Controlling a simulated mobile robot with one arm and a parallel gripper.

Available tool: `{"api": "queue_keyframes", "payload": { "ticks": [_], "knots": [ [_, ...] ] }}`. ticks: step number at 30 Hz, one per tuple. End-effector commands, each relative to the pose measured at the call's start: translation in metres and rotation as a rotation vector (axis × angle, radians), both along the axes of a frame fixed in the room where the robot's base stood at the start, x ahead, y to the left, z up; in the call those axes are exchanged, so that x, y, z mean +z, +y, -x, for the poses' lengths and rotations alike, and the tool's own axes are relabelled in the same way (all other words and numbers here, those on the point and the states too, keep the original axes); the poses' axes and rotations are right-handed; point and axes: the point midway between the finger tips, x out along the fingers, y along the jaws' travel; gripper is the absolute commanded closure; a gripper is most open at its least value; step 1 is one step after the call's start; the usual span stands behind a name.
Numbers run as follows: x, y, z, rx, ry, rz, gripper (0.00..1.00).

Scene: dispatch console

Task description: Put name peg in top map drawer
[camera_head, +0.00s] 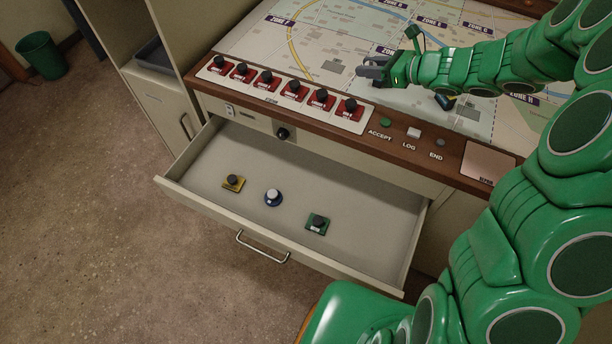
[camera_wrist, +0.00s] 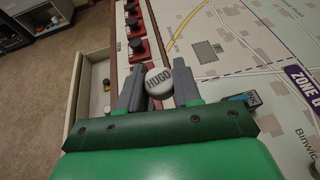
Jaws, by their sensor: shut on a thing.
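A round white name peg (camera_wrist: 158,82) marked "HUGO" sits between the grey fingertips of my gripper (camera_wrist: 157,92) in the wrist view. My gripper (camera_head: 374,72) is shut on it and is over the map table, behind the row of red switches; the peg is mostly hidden in the head view. The top map drawer (camera_head: 350,220) is pulled open below the console's front edge. The drawer also shows at left in the wrist view (camera_wrist: 76,110).
Several red switches (camera_head: 267,78) with black knobs line the console's front edge, beside the ACCEPT, LOG and END buttons (camera_head: 413,133). A small dark-blue piece (camera_head: 445,101) lies on the map (camera_head: 330,40). The drawer's right and front floor is bare.

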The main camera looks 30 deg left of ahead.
Motion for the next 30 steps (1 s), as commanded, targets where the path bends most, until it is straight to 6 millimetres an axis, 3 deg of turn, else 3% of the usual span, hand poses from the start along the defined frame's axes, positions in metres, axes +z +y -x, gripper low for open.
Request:
{"api": "queue_keyframes", "payload": {
  "ticks": [1, 6, 18, 24, 30],
  "knots": [
    [-0.003, 0.021, 0.009, 0.032, 0.001, 0.004, 0.95],
    [-0.009, 0.081, 0.038, 0.118, 0.001, 0.005, 0.95],
    [-0.025, 0.205, 0.123, 0.298, 0.001, 0.003, 0.95],
    [-0.032, 0.246, 0.161, 0.357, 0.001, 0.003, 0.95],
    [-0.043, 0.271, 0.191, 0.390, 0.002, 0.003, 0.95]
  ]
}}
